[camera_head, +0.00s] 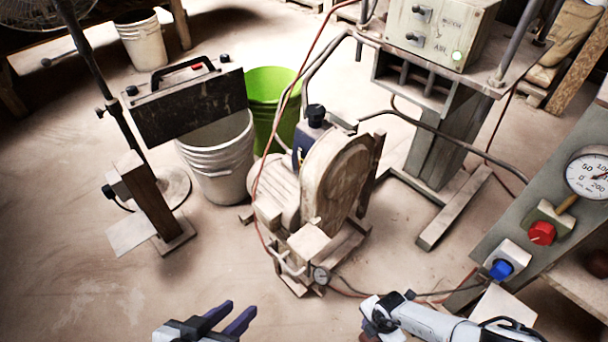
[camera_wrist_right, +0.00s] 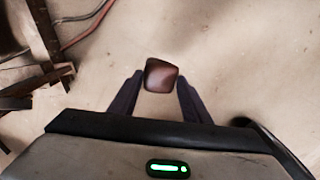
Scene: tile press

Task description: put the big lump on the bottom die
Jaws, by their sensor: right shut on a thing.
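A reddish-brown lump (camera_wrist_right: 161,75) with rounded corners sits between the fingertips of my right gripper (camera_wrist_right: 160,88) in the right wrist view. The right gripper is shut on it and holds it over the floor. In the head view the right gripper (camera_head: 376,322) is at the bottom, right of centre, and the lump is mostly hidden there. My left gripper (camera_head: 238,309) is at the bottom, left of centre, with its two dark fingers apart and nothing between them. I cannot make out the bottom die. A dark rounded thing (camera_head: 597,263) shows at the right edge, partly cut off.
A panel with a gauge (camera_head: 592,176), a red knob (camera_head: 541,233) and a blue knob (camera_head: 501,269) stands at the right. A dusty pump (camera_head: 325,185) stands in the middle, with hoses around it. Buckets (camera_head: 220,165) are behind.

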